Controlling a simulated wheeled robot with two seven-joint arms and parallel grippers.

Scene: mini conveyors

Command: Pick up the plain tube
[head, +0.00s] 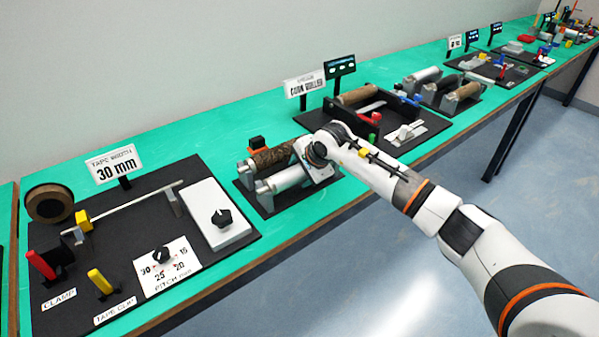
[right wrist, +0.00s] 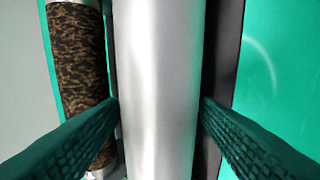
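The plain tube is a smooth silver cylinder (head: 282,181) lying at the front of a dark holder (head: 262,205), left of my right gripper in the head view. In the right wrist view the plain tube (right wrist: 160,90) runs top to bottom through the middle. My right gripper (right wrist: 160,103) has one dark green ribbed finger on each side of it. The fingertips lie at the tube's edges; whether they press on it cannot be made out. In the head view my right gripper covers the tube's right end. My left gripper is not in view.
A brown mottled tube (head: 271,157) lies parallel just behind the plain one; it also shows in the right wrist view (right wrist: 80,80). A tape-width station (head: 110,235) stands at left, a black-framed roller station (head: 325,116) at right. The green bench's front edge is close.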

